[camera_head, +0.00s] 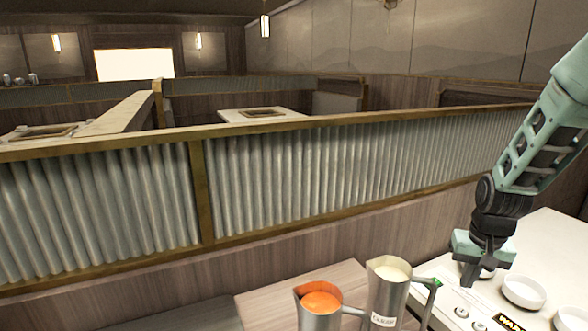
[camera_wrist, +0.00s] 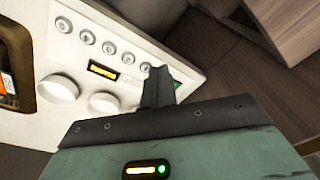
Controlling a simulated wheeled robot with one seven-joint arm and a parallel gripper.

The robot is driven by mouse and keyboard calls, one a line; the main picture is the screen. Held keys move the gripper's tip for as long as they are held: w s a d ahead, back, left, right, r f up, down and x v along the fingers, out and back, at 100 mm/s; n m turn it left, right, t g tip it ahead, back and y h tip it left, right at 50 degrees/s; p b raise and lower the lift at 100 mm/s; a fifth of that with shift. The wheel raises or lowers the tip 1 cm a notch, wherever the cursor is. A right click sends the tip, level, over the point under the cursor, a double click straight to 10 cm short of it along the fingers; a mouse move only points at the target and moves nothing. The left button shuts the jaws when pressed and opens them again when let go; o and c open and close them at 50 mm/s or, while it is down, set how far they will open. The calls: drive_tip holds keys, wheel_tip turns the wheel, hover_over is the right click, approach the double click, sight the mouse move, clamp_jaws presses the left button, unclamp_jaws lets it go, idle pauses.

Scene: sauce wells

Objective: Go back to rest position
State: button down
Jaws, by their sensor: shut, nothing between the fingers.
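My gripper (camera_head: 469,273) is at the lower right of the head view, pointing down over the left part of a white counter unit. Its fingers are together with nothing between them. In the wrist view the shut fingers (camera_wrist: 158,86) show in the middle, above the white panel's edge. My arm reaches up to the upper right of the head view.
A metal jug with orange sauce (camera_head: 320,303) and one with pale sauce (camera_head: 388,275) stand left of my gripper. White bowls (camera_head: 524,291) sit on the white counter unit (camera_head: 545,235). A corrugated partition (camera_head: 300,175) runs behind. Space above the counter looks clear.

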drive_tip(key=s+a+r+n, duration=0.3)
drive_tip(key=s+a+n, duration=0.1)
drive_tip(key=s+a, duration=0.4)
drive_tip(key=s+a+r+n, duration=0.3)
drive_tip(key=s+a+n, duration=0.1)
drive_tip(key=s+a, duration=0.4)
drive_tip(key=s+a+r+n+g, duration=0.1)
drive_tip(key=s+a+r+n, duration=0.2)
drive_tip(key=s+a, duration=0.5)
drive_tip(key=a+n, duration=0.1)
drive_tip(key=a, duration=0.3)
drive_tip(key=shift+y, duration=0.3)
drive_tip(key=shift+d, duration=0.15)
